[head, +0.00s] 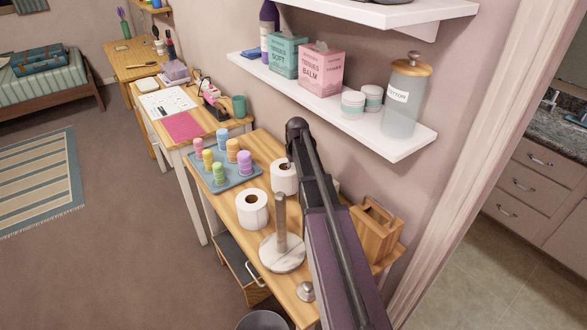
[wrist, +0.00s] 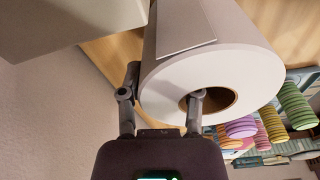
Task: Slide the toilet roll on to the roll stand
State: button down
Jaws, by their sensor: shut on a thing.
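The roll stand (head: 281,252) has an upright wooden post on a round marble base, and its post is bare. One white toilet roll (head: 252,210) stands upright on the wooden table just behind the stand. A second white toilet roll (head: 281,178) is farther back, partly hidden by my arm. In the wrist view, my gripper (wrist: 164,84) is shut on a toilet roll (wrist: 215,60), one finger at the core hole and the other outside the wall. This appears to be the farther roll. My fingers are hidden in the head view, and I cannot tell whether that roll touches the table.
A blue-grey tray (head: 237,181) with several coloured spools lies left of the rolls. A white shelf (head: 392,144) with tissue boxes and jars overhangs the table's back. A wooden caddy (head: 374,232) stands right of my arm. A small metal object (head: 305,291) is near the stand.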

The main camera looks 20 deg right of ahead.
notch_tip(320, 180, up, 2)
jog(key=shift+p, duration=0.7)
jog(key=s+a, duration=0.3)
jog(key=s, duration=0.5)
jog(key=s+a, duration=0.4)
jog(key=s, duration=0.4)
jog(key=shift+s+a, duration=0.15)
jog(key=shift+a, duration=0.15)
jog(key=shift+r, duration=0.15)
